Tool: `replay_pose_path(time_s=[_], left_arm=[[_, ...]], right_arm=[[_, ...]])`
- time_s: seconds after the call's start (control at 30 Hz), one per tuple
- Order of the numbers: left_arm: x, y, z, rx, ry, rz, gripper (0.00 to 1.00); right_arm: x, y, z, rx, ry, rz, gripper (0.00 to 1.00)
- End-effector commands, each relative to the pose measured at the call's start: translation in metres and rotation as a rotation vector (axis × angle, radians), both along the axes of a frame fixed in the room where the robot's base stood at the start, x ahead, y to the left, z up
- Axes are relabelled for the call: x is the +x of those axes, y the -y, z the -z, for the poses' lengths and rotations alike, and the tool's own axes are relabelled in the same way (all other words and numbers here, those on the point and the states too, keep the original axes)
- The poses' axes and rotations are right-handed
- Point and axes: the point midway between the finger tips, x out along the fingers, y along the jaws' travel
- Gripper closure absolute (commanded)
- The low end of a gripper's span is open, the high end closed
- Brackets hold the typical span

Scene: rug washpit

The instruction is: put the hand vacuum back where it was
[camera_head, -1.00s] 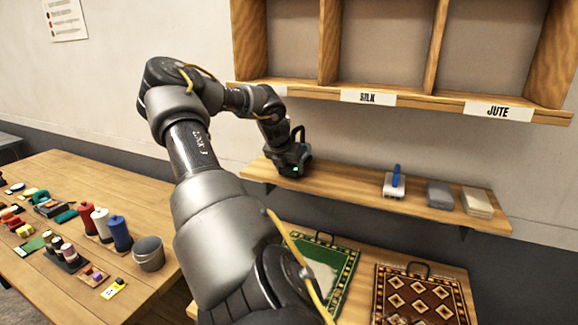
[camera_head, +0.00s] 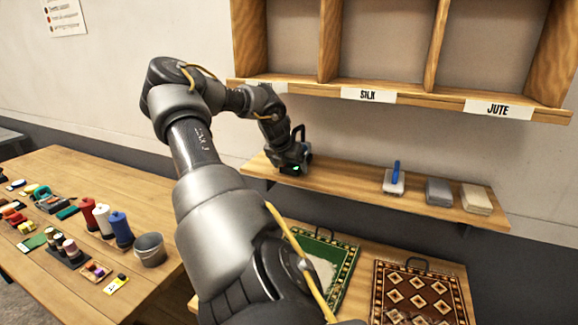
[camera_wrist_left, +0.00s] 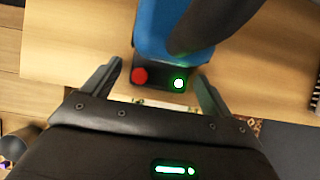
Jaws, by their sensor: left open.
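The hand vacuum stands at the left end of the wooden wall shelf (camera_head: 345,187). Its dark looped handle (camera_head: 299,132) rises beside my left gripper (camera_head: 289,163) in the head view; the gripper hides much of its body. In the left wrist view the vacuum has a blue body (camera_wrist_left: 150,38), a black grip and a dark end with a red button and a green light. My left gripper (camera_wrist_left: 158,72) is open there, one finger on each side of the dark end, with gaps visible. My right gripper is out of view.
On the same shelf are a blue-handled brush (camera_head: 395,182), a grey block (camera_head: 438,192) and a beige stack (camera_head: 476,199). Labelled cubbies (camera_head: 368,95) hang above. Rug samples (camera_head: 415,295) lie below. The left table (camera_head: 65,165) holds spools and a bucket (camera_head: 149,250).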

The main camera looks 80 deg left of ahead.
Motion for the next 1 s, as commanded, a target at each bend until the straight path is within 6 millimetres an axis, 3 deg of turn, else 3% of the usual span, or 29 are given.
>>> replay_pose_path(time_s=[0.03,0.5,1.0], left_arm=[[0.000,0.000,-0.004,0.001,0.001,0.000,0.15],[-0.020,0.028,-0.059,0.003,0.000,-0.001,0.15],[-0.022,0.031,-0.066,0.000,0.000,0.000,0.15]], right_arm=[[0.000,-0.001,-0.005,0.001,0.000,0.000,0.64],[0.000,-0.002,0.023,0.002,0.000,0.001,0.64],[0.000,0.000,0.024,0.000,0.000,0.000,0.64]])
